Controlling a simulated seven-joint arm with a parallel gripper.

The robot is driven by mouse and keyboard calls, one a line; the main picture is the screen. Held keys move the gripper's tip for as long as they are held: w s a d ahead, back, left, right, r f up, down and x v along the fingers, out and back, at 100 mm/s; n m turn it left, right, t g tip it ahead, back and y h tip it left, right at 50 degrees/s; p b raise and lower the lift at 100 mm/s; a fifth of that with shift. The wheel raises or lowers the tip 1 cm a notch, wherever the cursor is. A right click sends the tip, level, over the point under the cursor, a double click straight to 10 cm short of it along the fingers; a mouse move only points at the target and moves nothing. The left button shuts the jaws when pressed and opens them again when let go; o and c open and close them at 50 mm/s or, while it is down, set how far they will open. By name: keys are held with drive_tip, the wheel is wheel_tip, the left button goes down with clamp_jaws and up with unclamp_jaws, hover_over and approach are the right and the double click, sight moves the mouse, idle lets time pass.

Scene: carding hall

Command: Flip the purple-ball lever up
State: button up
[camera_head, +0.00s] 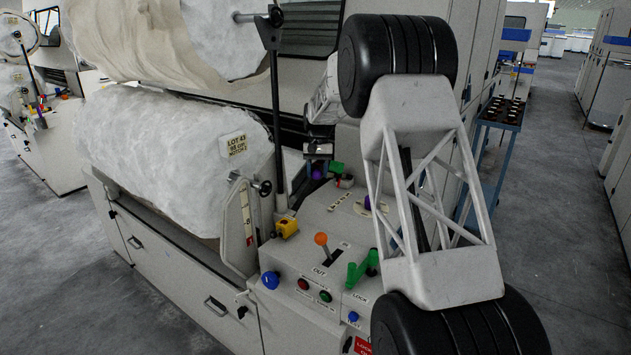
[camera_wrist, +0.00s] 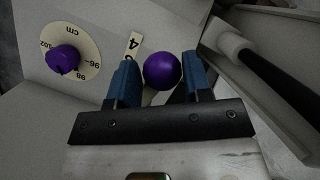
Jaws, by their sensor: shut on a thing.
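The lever's purple ball (camera_wrist: 162,72) sits between the two blue fingers of my gripper (camera_wrist: 160,60) in the wrist view. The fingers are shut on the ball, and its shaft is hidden. In the head view my gripper (camera_head: 317,168) is at the far end of the control panel, in front of the machine's grey face. The ball is hard to make out there. I cannot tell the lever's angle.
A purple dial knob (camera_wrist: 62,59) is on a cm scale to the left in the wrist view. A dark bar with a pale collar (camera_wrist: 232,42) is on the right. The panel has an orange-ball lever (camera_head: 321,239), a green handle (camera_head: 359,272) and a blue knob (camera_head: 270,280).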

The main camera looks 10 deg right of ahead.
drive_tip(key=shift+w+v, duration=0.2)
drive_tip(key=shift+v, duration=0.8)
drive_tip(key=shift+a, duration=0.1)
drive_tip(key=o, duration=1)
drive_tip(key=shift+o, duration=0.7)
drive_tip(key=shift+f, duration=0.2)
drive_tip(key=shift+s, duration=0.1)
drive_tip(key=shift+r, duration=0.1)
drive_tip(key=v, duration=0.7)
drive_tip(key=shift+r, duration=0.3)
